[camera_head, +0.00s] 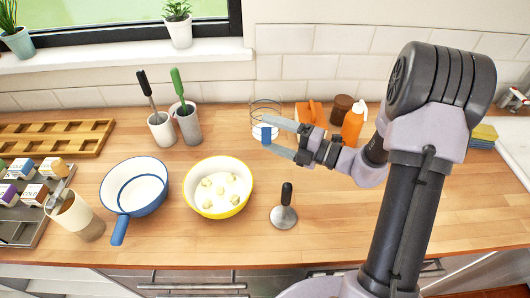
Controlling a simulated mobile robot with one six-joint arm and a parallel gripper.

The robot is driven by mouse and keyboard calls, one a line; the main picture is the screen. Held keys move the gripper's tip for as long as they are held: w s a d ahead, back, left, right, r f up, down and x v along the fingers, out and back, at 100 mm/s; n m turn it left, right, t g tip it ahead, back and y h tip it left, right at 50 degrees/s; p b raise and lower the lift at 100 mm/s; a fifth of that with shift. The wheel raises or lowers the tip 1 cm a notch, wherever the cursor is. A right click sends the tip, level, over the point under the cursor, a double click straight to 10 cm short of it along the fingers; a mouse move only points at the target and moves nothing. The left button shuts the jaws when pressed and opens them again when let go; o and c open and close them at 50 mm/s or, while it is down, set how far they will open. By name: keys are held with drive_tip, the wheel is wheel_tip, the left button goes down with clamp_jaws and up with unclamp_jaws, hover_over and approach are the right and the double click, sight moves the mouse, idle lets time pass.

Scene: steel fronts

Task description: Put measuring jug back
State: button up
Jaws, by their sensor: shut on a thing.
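A clear measuring jug (265,106) with a blue handle (265,132) is at the back middle of the counter, in front of the tiled wall. My gripper (267,136) reaches in from the right, with its two fingers around the blue handle. It is shut on the jug. The jug looks upright; its body is see-through, with a pale lower part. From this view I cannot tell whether its base touches the counter. My fingers hide part of its lower front.
Orange thing (310,112), brown pot (341,108) and orange bottle (353,126) stand close right of the jug. Grey crock (188,125) stands left. Yellow bowl (240,202), blue pan (135,187) and black-handled tool (284,216) lie in front.

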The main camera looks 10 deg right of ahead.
wheel_tip(320, 180, down, 9)
drive_tip(key=b, duration=0.4)
drive_tip(key=shift+s+f, duration=0.15)
drive_tip(key=shift+f, duration=0.05)
drive_tip(key=shift+r, duration=0.15)
drive_tip(key=o, duration=1.8)
